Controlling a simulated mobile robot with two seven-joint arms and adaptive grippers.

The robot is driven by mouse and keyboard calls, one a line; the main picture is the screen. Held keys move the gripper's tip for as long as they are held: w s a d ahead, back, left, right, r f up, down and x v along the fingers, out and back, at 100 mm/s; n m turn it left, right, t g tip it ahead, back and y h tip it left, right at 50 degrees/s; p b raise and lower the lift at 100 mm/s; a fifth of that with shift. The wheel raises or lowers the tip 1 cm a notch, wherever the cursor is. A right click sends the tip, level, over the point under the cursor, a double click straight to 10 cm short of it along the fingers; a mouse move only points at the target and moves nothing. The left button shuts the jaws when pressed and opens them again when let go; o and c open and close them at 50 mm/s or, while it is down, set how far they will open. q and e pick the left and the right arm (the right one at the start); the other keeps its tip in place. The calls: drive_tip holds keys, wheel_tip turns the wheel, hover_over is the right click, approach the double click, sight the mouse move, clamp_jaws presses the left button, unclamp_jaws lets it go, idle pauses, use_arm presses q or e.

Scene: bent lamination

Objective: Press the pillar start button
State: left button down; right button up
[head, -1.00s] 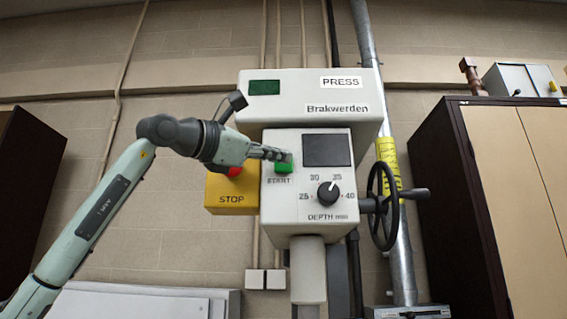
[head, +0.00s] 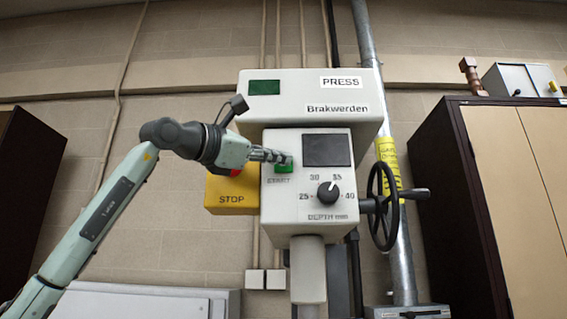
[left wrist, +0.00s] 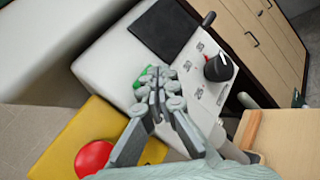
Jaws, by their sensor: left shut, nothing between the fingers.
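The green start button (head: 284,169) is on the front panel of the white press pillar (head: 272,220), above the label START. In the left wrist view the green button (left wrist: 146,77) shows only in part behind the fingers. My left gripper (head: 287,158) is shut and empty. Its fingertips are at the upper part of the button and cover some of it. In the left wrist view the shut fingers (left wrist: 154,95) also overlap the button. I cannot tell whether they touch it. My right gripper is not in view.
A yellow STOP box (head: 231,198) with a red button (left wrist: 94,157) is left of the panel. A black depth knob (head: 328,193), dark screen (head: 327,150) and handwheel (head: 384,206) are to the right. A cabinet (head: 490,200) stands further right.

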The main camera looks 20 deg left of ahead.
use_arm(q)
drive_tip(key=shift+w+a, duration=0.1)
drive_tip(key=shift+w, duration=0.3)
idle(0.5)
drive_tip(key=shift+s, duration=0.15)
drive_tip(key=shift+s+d+b, duration=0.25)
drive_tip(key=shift+s+b, duration=0.1)
drive_tip(key=shift+s, duration=0.4)
drive_tip(key=s, duration=0.2)
drive_tip(key=s+d+b, duration=0.1)
drive_tip(key=s, duration=0.1)
drive_tip(key=shift+s+d+b, duration=0.15)
drive_tip(key=shift+s+b, duration=0.15)
drive_tip(key=shift+s, duration=0.1)
idle(0.6)
